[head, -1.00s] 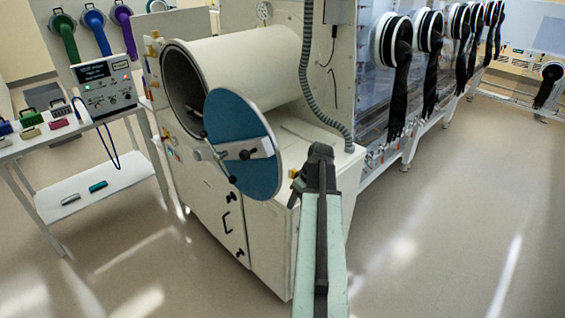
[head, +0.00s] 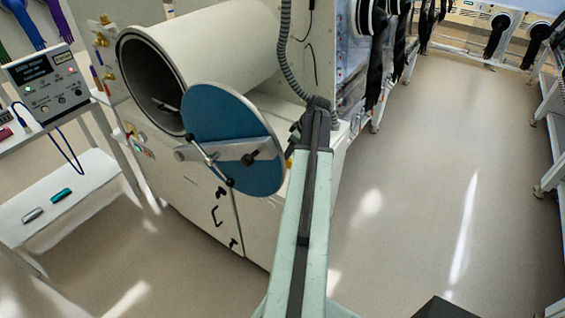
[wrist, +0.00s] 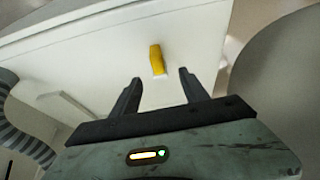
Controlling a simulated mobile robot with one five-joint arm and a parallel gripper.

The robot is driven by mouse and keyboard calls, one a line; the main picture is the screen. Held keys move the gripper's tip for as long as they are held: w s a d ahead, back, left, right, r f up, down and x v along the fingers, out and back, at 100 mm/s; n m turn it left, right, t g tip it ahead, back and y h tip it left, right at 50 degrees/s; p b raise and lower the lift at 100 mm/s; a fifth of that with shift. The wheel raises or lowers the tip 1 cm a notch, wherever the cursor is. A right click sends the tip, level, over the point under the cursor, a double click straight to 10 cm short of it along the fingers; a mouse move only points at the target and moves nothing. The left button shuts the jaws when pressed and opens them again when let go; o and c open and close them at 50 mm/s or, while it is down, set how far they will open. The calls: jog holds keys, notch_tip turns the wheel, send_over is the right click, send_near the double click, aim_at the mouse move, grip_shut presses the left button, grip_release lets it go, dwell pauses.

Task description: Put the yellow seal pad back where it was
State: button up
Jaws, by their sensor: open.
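The yellow seal pad (wrist: 157,59) is a small upright block against a white surface in the wrist view. It lies just beyond my fingertips and is not gripped. My gripper (wrist: 160,76) is open and empty, with its two dark fingers apart and pointing toward the pad. In the head view my gripper (head: 315,112) is at the right side of the white cabinet (head: 205,215), beside the blue round door. A small yellow patch (head: 289,162) shows there next to my arm, mostly hidden; I cannot tell if it is the pad.
The blue round door (head: 225,120) hangs open in front of the chamber (head: 150,85). A ribbed grey hose (head: 290,65) runs down close to my gripper. A white cart (head: 75,190) stands at left. The floor (head: 420,180) at right is clear.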

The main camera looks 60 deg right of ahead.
aim_at(287, 162)
jog(key=shift+b+x, duration=0.45)
jog(key=shift+x, duration=0.65)
jog(key=b+x, duration=0.5)
jog(key=shift+d+f, duration=0.15)
jog(key=shift+s+r, duration=0.1)
jog(key=shift+r, duration=0.1)
grip_shut()
